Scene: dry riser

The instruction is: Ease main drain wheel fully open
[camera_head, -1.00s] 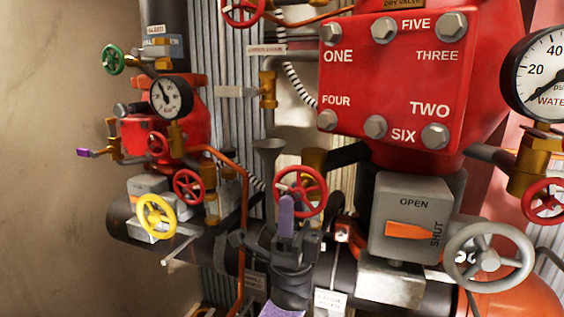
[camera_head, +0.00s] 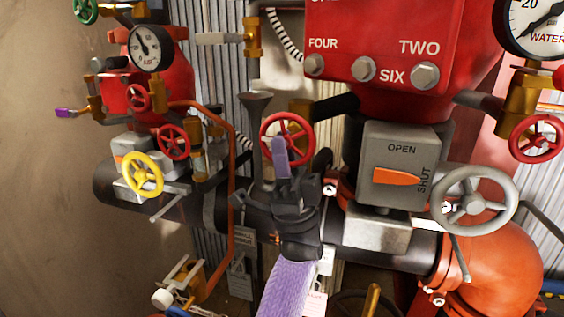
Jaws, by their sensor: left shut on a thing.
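A red handwheel (camera_head: 303,122) stands at the centre, in front of the dark pipe and left of the grey OPEN/SHUT box. Its label does not show, so I cannot confirm it is the main drain wheel. My left gripper (camera_head: 281,152), dark with purple finger pads, reaches up from below on a purple forearm. It is shut on the lower rim of the red handwheel. The finger covers that part of the rim, and the wheel's stem is mostly hidden. My right gripper is out of view.
The grey box (camera_head: 402,150) has an orange pointer between OPEN and SHUT. A grey handwheel (camera_head: 474,202) stands to its right. A yellow handwheel (camera_head: 143,174) and a smaller red wheel (camera_head: 174,142) are at left. Hanging tags surround the forearm. The left wall is bare.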

